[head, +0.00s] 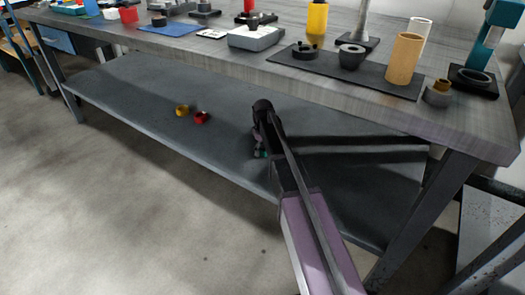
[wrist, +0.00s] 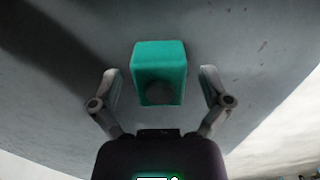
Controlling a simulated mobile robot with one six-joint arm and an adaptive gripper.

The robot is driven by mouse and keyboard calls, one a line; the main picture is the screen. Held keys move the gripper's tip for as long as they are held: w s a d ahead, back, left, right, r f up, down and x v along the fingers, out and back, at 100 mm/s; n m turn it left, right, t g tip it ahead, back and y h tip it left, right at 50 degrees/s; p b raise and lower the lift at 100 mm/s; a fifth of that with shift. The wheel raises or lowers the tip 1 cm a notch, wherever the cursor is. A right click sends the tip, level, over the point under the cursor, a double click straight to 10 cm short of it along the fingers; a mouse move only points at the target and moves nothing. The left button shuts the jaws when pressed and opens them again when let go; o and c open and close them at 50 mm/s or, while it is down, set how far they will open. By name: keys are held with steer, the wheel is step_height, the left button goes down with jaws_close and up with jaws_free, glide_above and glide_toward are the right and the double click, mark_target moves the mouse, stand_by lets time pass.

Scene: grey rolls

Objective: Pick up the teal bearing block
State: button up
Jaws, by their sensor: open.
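The teal bearing block (wrist: 159,62) is in the wrist view, a boxy piece with a dark round bore in the face toward me. It rests on a grey surface, which appears to be the lower shelf (head: 130,95) of the workbench. My gripper (wrist: 160,76) is open, with one finger on each side of the block and a gap on both sides. In the head view my gripper (head: 258,150) is low over the shelf. My own arm mostly hides the block there; a small teal patch shows by the gripper, but I cannot tell whether it is the block.
A yellow part (head: 182,111) and a red part (head: 201,117) lie on the shelf left of my gripper. The bench top (head: 215,50) overhangs the shelf and carries a dark mat (head: 385,84), cylinders and other parts. A bench leg (head: 425,215) stands to the right.

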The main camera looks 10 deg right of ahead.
jaws_close()
steer(key=shift+r, duration=0.2)
stand_by(0.3)
step_height(320, 180, up, 3)
steer(key=p, duration=0.3)
steer(key=s+a, duration=0.1)
steer(key=s, duration=0.4)
steer(key=s+a+r+p, duration=0.1)
steer(key=s+a, duration=0.1)
steer(key=s, duration=0.3)
steer(key=s+a+p, duration=0.1)
steer(key=s, duration=0.4)
steer(key=shift+s+a+r, duration=0.2)
steer(key=shift+a+r, duration=0.05)
steer(key=shift+r, duration=0.05)
